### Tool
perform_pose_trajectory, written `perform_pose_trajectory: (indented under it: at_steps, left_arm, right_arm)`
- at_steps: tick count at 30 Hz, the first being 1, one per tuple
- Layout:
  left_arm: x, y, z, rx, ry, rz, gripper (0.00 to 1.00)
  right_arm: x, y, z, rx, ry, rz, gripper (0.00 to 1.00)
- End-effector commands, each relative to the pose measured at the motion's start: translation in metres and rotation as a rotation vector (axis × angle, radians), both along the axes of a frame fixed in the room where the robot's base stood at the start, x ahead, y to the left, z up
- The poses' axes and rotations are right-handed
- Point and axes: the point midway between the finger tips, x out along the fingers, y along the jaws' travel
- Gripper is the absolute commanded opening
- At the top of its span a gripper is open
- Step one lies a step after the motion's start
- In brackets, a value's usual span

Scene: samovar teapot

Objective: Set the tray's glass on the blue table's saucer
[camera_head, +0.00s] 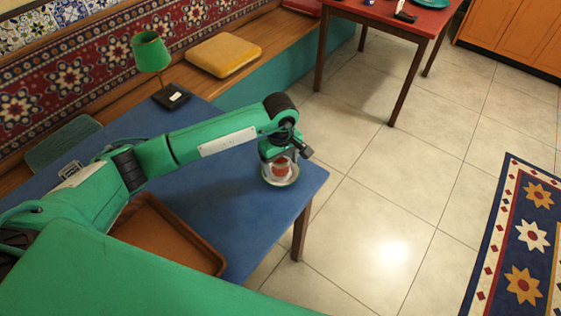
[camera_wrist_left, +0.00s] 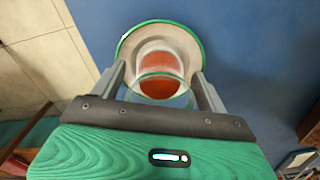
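The glass (camera_head: 280,167) of reddish tea is at the right end of the blue table (camera_head: 215,200). In the left wrist view the glass (camera_wrist_left: 160,80) appears upright within the green-rimmed saucer (camera_wrist_left: 183,37). It appears to stand on the saucer (camera_head: 283,182). My left gripper (camera_wrist_left: 160,72) has one finger on each side of the glass. Narrow gaps show between the fingertips and the glass, so it looks open around it. In the head view my left gripper (camera_head: 282,158) partly covers the glass. The brown tray (camera_head: 165,240) is partly hidden by my arm; its visible part is bare.
A green-shaded lamp (camera_head: 150,52) stands at the blue table's back corner. A yellow cushion (camera_head: 222,54) lies on the bench behind. A red table (camera_head: 410,15) stands at the back right.

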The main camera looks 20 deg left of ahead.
Motion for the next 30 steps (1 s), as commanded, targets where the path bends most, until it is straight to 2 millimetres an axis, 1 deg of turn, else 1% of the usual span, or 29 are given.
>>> perform_pose_trajectory:
  at_steps: [3,9,12,14,18,24,27,30]
  left_arm:
    - [0.0,0.0,0.0,0.0,0.0,0.0,0.76]
    - [0.0,0.0,0.004,-0.001,0.001,0.0,0.76]
    - [0.0,0.0,0.009,0.0,0.001,0.0,0.76]
    - [0.002,0.0,0.021,-0.001,-0.006,-0.001,0.76]
    - [0.002,0.001,0.055,0.0,-0.006,-0.002,0.76]
    - [0.001,0.0,0.097,0.0,-0.004,-0.001,0.76]
    - [0.0,0.0,0.111,0.001,-0.002,0.0,0.76]
    - [0.0,0.0,0.12,0.0,-0.001,-0.001,0.76]
  right_arm:
    - [-0.003,0.0,-0.001,-0.001,0.004,0.0,0.36]
    - [-0.002,-0.001,0.002,0.001,-0.006,0.0,0.36]
    - [-0.011,-0.002,-0.003,0.0,0.002,-0.002,0.36]
    - [-0.007,-0.002,-0.008,0.001,-0.003,-0.001,0.36]
    - [0.0,-0.002,-0.008,0.0,-0.008,-0.001,0.36]
    - [0.016,0.004,0.003,0.004,-0.01,-0.004,0.36]
    - [0.021,0.006,0.007,0.005,-0.009,-0.004,0.36]
    - [0.024,0.007,0.01,0.005,-0.01,-0.004,0.36]
